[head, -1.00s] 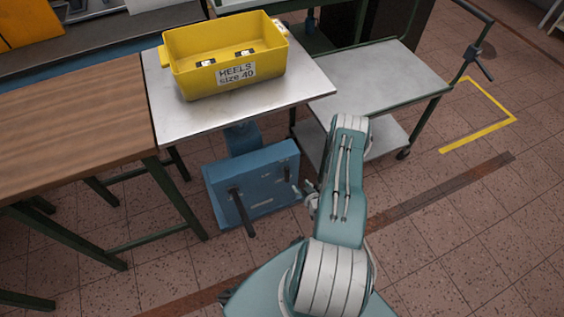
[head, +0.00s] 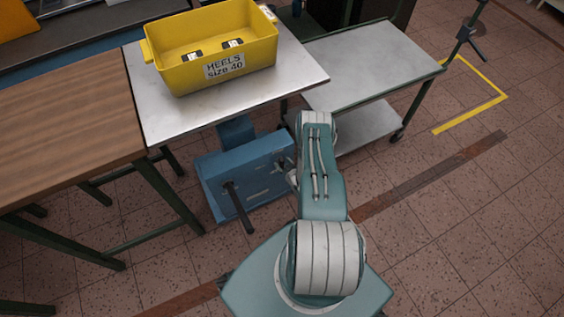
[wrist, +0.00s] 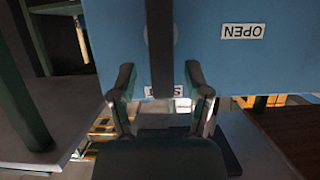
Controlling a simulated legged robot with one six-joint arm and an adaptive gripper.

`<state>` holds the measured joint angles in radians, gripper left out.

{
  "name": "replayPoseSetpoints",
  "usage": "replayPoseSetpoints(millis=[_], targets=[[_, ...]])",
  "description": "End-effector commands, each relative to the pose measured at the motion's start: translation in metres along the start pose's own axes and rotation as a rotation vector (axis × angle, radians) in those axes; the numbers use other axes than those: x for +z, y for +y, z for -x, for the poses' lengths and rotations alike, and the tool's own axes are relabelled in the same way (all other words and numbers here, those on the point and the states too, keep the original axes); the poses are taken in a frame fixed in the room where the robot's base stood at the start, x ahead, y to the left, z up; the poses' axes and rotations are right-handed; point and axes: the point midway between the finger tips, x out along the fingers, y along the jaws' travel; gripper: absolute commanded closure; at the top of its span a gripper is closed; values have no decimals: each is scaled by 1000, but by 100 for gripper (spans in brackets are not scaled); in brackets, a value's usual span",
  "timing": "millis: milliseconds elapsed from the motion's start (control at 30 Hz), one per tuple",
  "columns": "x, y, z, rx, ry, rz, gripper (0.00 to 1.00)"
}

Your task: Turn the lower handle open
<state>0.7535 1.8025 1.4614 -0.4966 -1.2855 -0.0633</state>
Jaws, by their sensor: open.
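A blue box (head: 246,178) stands low beneath the metal table, with a long dark handle (head: 238,207) at its front left. In the wrist view the blue face (wrist: 255,65) appears upside down, with an OPEN label (wrist: 242,31) at right and a second, mostly hidden label (wrist: 166,92) below centre. A dark upright bar (wrist: 160,45) shows in line with the gap between my fingertips. I cannot tell whether they touch it, or which handle it is. My gripper (wrist: 162,78) is open and faces the box. In the head view my arm mostly hides it, near the box's right side.
A yellow bin (head: 212,50) labelled HEELS size 40 sits on the metal table (head: 175,118). A wooden table (head: 65,130) stands at left. A grey trolley (head: 370,65) stands at right, close to my arm. Tiled floor is clear at lower right.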

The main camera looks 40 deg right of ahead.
Motion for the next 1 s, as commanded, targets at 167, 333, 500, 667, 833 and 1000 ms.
replayPoseSetpoints(millis=[167,333,500,667,833,1000], targets=[[0,-1,-10,0,0,0,37],[0,0,-11,0,0,0,37],[0,0,-11,0,0,0,82],[0,0,-11,0,0,0,100],[0,0,-11,2,-1,3,100],[0,-2,-11,14,-1,35,100]])
